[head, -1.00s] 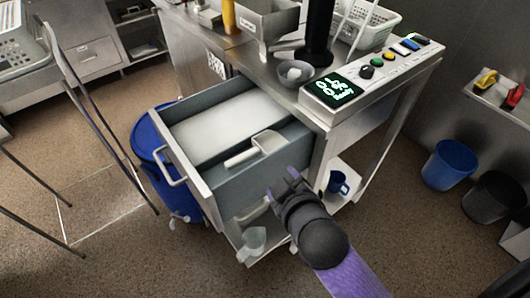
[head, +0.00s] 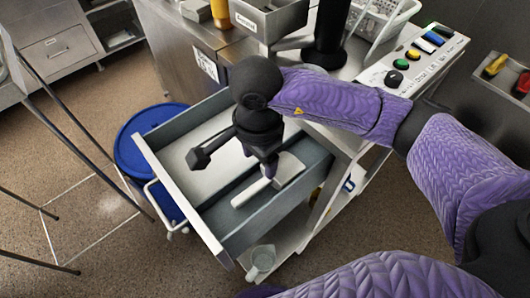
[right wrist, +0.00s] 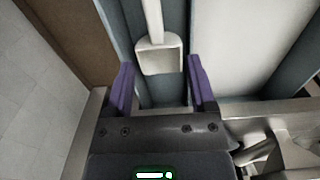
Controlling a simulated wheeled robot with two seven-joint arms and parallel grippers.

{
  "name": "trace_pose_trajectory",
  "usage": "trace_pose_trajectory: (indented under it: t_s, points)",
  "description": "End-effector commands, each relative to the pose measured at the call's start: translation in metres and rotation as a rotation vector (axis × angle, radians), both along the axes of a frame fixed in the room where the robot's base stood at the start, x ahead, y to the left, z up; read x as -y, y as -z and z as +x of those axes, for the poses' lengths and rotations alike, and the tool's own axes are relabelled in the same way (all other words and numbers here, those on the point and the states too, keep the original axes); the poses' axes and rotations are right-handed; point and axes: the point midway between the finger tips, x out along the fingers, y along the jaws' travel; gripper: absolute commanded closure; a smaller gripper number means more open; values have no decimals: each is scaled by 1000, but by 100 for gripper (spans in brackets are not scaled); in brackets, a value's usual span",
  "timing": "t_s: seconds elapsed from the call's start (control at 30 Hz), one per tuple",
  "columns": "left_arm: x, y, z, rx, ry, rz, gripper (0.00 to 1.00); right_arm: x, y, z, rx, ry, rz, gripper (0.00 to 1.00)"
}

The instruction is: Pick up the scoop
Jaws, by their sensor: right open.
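The white scoop (head: 288,170) lies in the front compartment of the open drawer (head: 222,240), with its handle (head: 250,192) pointing to the lower left. My right gripper (head: 268,168) points down over the drawer, right by the scoop, and partly hides it. In the right wrist view the scoop's pan (right wrist: 160,57) lies ahead of the open right gripper (right wrist: 161,78), roughly in line with the gap between its purple fingers. The fingers do not hold the scoop. My left gripper is not in view.
A control panel (head: 415,60) and a grey bin (head: 270,18) are on the counter. A clear jug (head: 262,260) stands below the drawer. A blue barrel (head: 135,155) stands left of it.

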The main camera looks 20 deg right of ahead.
Motion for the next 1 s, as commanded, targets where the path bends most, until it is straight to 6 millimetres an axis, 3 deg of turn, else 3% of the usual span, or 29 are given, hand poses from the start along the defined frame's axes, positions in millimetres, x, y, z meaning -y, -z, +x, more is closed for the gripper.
trace_pose_trajectory:
  t_s: [0.1,0.4,0.5,0.7,0.77,1.0]
  points:
    - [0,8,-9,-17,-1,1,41,0,28,-1,-7,0,-2,29]
    - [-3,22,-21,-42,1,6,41,-1,82,1,-6,1,3,29]
    - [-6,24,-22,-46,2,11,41,-1,92,1,-5,1,2,29]
    - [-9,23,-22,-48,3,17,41,-1,92,1,-2,0,3,29]
    - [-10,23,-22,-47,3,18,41,-1,92,1,-2,0,3,38]
    - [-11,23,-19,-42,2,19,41,-1,92,1,-3,1,4,89]
